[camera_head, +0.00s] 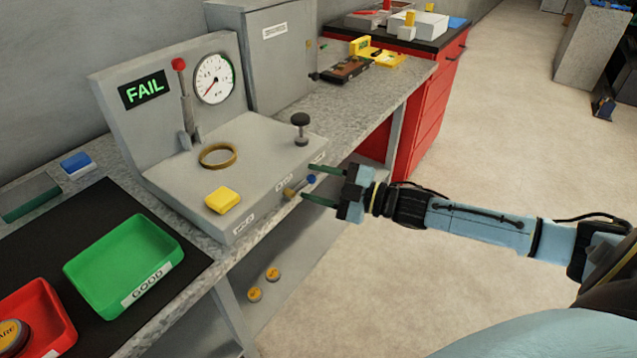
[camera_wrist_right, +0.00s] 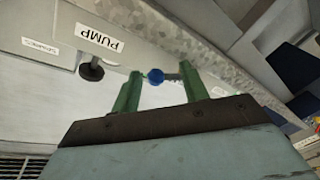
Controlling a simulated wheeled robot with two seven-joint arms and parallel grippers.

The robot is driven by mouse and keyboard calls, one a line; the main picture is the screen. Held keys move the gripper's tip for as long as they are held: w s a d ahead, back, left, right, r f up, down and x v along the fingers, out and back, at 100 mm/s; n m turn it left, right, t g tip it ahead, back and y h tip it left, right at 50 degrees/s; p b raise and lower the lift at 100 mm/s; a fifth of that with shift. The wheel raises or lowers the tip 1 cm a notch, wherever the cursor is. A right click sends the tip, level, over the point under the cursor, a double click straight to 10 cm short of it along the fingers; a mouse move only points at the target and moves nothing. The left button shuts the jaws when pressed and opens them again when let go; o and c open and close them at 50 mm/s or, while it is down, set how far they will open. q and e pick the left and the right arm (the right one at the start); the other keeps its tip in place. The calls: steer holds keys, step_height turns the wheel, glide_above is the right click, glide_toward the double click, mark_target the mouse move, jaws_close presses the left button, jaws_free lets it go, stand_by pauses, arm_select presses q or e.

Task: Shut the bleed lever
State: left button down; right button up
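The bleed lever (camera_head: 311,180) is a short lever with a blue knob at the brass fitting (camera_head: 291,192) on the front face of the grey test bench unit (camera_head: 262,165). My right gripper (camera_head: 307,182) reaches in from the right, its two green fingers spread apart on either side of the knob. In the right wrist view the blue knob (camera_wrist_right: 156,75) lies between the open fingers (camera_wrist_right: 160,72), with gaps visible; contact cannot be told. The display (camera_head: 144,90) reads FAIL. My left gripper is out of view.
A black pump knob (camera_head: 300,121) stands on top of the unit, with a yellow block (camera_head: 222,199) and brass ring (camera_head: 217,156). A green GOOD tray (camera_head: 125,262) and red tray (camera_head: 40,310) lie at left. Floor right of the bench is clear.

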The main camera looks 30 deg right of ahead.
steer(key=c, duration=0.8)
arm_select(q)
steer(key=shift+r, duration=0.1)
arm_select(e)
steer(key=shift+a, duration=0.1)
steer(key=shift+c, duration=0.2)
steer(key=shift+f+m+p, duration=0.25)
steer(key=shift+m+p, duration=0.5)
steer(key=shift+m, duration=0.25)
steer(key=shift+f+m+t, duration=0.2)
steer(key=shift+m+t, duration=0.1)
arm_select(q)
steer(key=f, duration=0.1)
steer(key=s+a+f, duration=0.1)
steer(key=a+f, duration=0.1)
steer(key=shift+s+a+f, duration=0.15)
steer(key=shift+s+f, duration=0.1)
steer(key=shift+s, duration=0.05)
